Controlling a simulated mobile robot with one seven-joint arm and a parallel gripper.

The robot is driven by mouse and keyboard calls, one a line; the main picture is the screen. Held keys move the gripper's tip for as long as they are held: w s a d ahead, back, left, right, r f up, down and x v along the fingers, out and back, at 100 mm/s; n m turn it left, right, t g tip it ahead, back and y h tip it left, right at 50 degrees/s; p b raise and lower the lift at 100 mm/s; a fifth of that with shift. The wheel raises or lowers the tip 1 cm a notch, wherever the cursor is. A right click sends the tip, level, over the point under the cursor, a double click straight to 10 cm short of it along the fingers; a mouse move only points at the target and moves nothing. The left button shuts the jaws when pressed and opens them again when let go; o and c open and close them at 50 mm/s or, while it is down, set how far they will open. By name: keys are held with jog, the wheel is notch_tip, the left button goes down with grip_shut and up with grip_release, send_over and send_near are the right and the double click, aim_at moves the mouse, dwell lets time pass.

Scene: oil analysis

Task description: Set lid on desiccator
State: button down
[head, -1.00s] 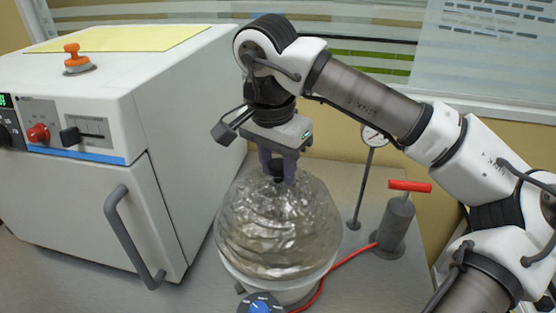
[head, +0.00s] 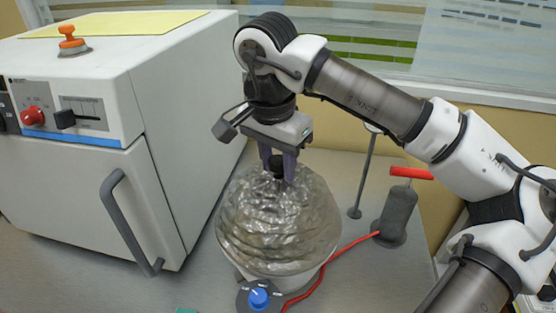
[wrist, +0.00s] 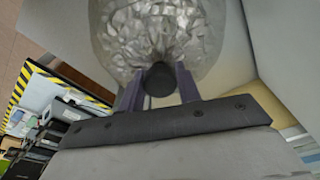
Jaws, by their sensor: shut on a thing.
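The lid (head: 278,228) is a clear, wrinkled-looking glass dome with a black knob on top. My gripper (head: 278,171) points down and its two purple-grey fingers are shut on the knob (wrist: 160,79). The dome also shows beyond the fingers in the wrist view (wrist: 150,35). The pale desiccator base (head: 292,283) stands under the dome on the bench. The lid hides most of the base and its rim. I cannot tell whether the lid touches the rim or hangs just above it.
A white oven (head: 185,130) with a grey door handle stands close on the left. A grey pump (head: 397,212) with a red handle and red hose stands on the right, beside a thin gauge stand (head: 365,178). A blue dial (head: 258,298) is at the front.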

jog(key=shift+f, duration=0.35)
jog(key=c, duration=0.9)
grip_release()
